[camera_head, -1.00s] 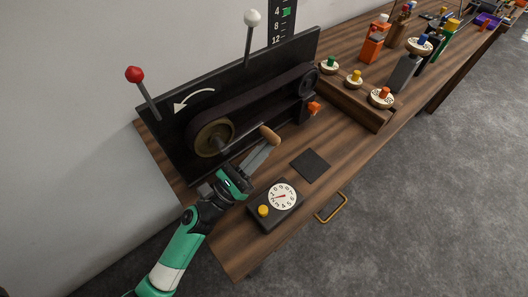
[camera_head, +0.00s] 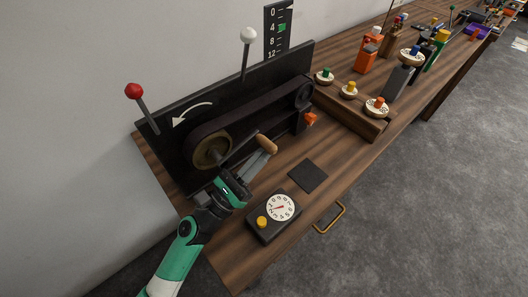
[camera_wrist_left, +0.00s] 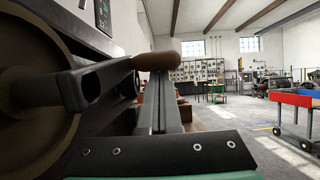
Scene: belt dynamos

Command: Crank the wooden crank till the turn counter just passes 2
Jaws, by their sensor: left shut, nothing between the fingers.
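The wooden crank handle (camera_head: 267,144) points right from the hub of the large belt pulley (camera_head: 210,152). In the left wrist view the wooden handle (camera_wrist_left: 156,61) and its dark crank arm (camera_wrist_left: 95,84) show close up. My left gripper (camera_head: 268,152) is shut and empty, its fingers just beside the handle; whether they touch it I cannot tell. The fingers also show in the left wrist view (camera_wrist_left: 161,95). The turn counter (camera_head: 280,207) is a white dial on a dark box with a red needle pointing left; its numbers are too small to read surely. My right gripper is not in view.
A yellow button (camera_head: 262,222) sits beside the dial. A dark square pad (camera_head: 308,176) lies on the bench (camera_head: 345,153). Red (camera_head: 134,91) and white (camera_head: 248,35) knobbed levers stand by the dark back panel. A wooden block with colored knobs (camera_head: 350,108) is to the right.

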